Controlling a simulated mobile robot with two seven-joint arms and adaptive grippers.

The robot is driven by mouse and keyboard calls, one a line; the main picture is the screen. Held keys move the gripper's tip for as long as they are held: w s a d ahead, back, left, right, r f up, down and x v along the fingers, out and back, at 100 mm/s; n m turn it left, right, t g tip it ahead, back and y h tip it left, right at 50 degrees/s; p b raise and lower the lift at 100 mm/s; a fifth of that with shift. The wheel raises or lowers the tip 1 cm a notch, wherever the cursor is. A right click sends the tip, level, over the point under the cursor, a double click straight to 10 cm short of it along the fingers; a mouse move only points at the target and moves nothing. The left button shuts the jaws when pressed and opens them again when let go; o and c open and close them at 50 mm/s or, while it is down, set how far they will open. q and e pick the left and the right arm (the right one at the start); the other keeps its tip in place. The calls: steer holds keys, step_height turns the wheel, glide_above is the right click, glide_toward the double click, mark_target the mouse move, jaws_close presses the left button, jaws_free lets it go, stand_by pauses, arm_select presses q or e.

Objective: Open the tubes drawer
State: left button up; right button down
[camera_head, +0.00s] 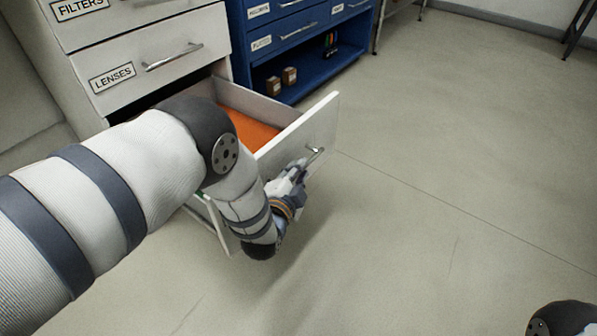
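A white drawer (318,122) below the drawer labelled LENSES is pulled well out of its cabinet. Its orange inside shows. The drawer's label is not visible, so I cannot read whether it is the tubes drawer. Its metal handle (315,153) is on the outer face of the front panel. My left gripper (303,165) is at this handle, with its fingertips close to or touching it. The fingers are small and partly hidden, so I cannot tell whether they are closed on the handle. My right gripper is out of view; only a piece of my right arm shows at the lower right.
The LENSES drawer (150,62) and the FILTERS drawer (125,12) above it are shut. A blue cabinet (290,45) stands behind, with small brown boxes (289,76) on its open lower shelf. The floor (440,190) to the right is clear.

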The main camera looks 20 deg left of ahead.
arm_select(q)
steer(key=v, duration=1.2)
